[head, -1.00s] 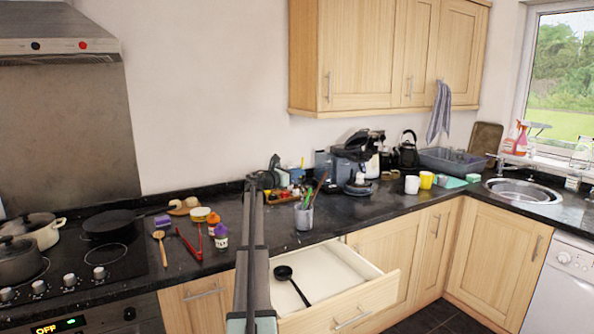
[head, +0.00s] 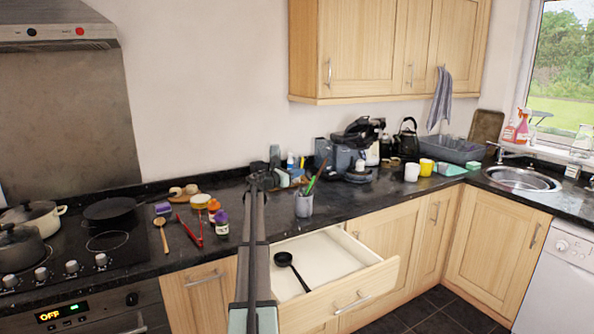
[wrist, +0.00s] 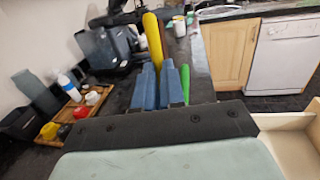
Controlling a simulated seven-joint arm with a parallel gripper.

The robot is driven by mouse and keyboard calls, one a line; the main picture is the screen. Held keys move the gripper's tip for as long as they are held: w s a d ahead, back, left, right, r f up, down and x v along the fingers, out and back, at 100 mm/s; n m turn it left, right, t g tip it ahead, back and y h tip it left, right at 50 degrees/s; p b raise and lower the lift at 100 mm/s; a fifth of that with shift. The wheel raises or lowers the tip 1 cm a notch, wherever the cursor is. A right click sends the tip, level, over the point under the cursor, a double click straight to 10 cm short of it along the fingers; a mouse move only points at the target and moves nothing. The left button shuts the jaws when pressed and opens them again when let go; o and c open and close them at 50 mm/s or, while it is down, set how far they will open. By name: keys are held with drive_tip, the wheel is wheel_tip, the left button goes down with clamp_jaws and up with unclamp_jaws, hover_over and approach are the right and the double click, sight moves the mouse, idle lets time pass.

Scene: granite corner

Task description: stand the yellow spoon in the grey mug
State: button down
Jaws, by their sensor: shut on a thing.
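The grey mug (head: 304,206) stands on the dark worktop behind the open drawer. A green-handled utensil (head: 311,184) and other utensils lean in it. My gripper (wrist: 160,85) is shut on the yellow spoon (wrist: 152,38), whose yellow end sticks up between the blue fingers in the wrist view. In the head view my gripper (head: 282,179) is above the worktop, just left of the mug and apart from it as far as I can tell. The green utensil also shows in the wrist view (wrist: 185,82), right beside the fingers. The mug and the spoon's lower end are hidden there.
The open drawer (head: 357,295) holds a black ladle (head: 291,270). A wooden tray (wrist: 75,108) with small containers lies behind my gripper. A dark appliance (head: 345,155) stands beyond the mug. Red tongs (head: 190,230) and jars lie left. Worktop right of the mug is clear.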

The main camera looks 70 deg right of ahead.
drive_tip(key=shift+f, duration=1.1)
drive_tip(key=shift+f, duration=0.1)
drive_tip(key=c, duration=1.1)
unclamp_jaws()
drive_tip(key=shift+c, duration=0.2)
drive_tip(key=v, duration=1.3)
drive_tip(key=shift+w+a, duration=0.25)
drive_tip(key=shift+a, duration=0.05)
drive_tip(key=shift+a, duration=0.1)
